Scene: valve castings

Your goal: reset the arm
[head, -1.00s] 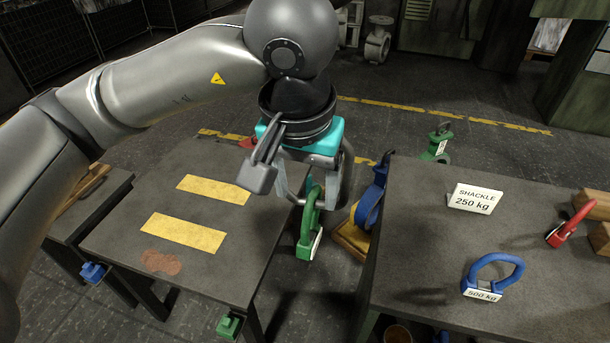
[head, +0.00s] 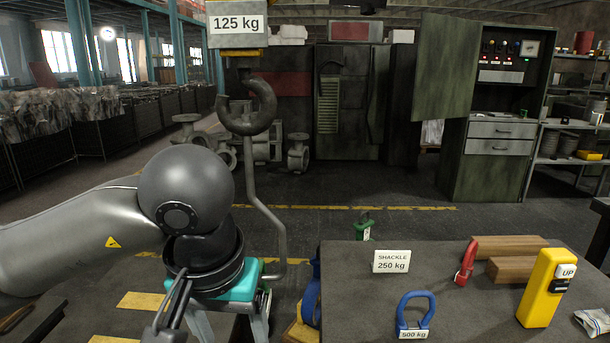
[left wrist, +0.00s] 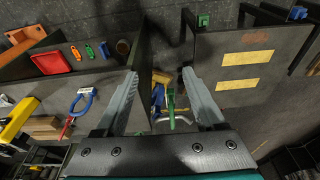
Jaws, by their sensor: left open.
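The head view shows the rod (head: 272,220) hanging from a dark crane hook (head: 247,112) under a 125 kg block (head: 236,24). My right gripper is not in view.
The right table (head: 450,262) holds a blue 500 kg shackle (head: 415,312), a red shackle (head: 466,265), a 250 kg sign (head: 391,262), wooden blocks (head: 508,247) and a yellow UP pendant (head: 545,288). Open floor (head: 350,185) lies beyond the tables.

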